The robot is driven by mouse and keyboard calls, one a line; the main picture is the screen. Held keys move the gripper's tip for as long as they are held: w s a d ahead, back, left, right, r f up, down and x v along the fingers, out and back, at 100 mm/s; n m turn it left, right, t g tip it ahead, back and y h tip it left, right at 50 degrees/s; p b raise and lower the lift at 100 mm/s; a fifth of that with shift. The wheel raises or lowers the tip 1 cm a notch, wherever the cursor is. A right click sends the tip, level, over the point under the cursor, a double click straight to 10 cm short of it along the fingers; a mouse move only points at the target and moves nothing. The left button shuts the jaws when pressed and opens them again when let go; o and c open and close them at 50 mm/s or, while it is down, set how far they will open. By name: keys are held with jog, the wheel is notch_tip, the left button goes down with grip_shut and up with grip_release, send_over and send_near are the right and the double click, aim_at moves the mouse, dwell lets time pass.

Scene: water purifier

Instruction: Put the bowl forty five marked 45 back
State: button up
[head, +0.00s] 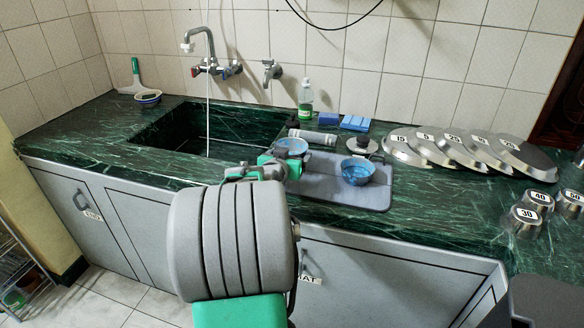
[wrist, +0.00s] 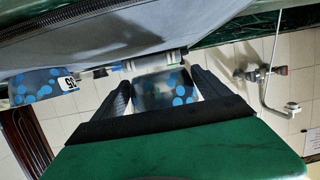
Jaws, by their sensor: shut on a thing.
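My gripper (head: 278,163) is shut on a metal bowl (head: 292,146) above the left end of the grey tray (head: 372,199). In the wrist view the gripper (wrist: 161,80) has one finger on each side of this bowl (wrist: 165,93), which has blue dots. No number shows on it. A second bowl (head: 356,171), blue inside, stands upright on the tray. It also shows in the wrist view (wrist: 38,88), with a white label too unclear to read surely. I cannot make out a 45 on any bowl.
Upturned metal bowls marked 30 (head: 524,221), 40 (head: 538,202) and 50 (head: 570,204) stand at the right counter end. Several numbered lids (head: 432,147) overlap behind them. A sink (head: 205,130) with running water lies left. A bottle (head: 306,100) and sponges (head: 355,123) stand behind the tray.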

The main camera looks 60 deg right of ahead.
jog(key=f, duration=0.4)
jog(key=shift+s+d, duration=0.1)
jog(key=shift+d, duration=0.25)
jog(key=shift+b, duration=0.3)
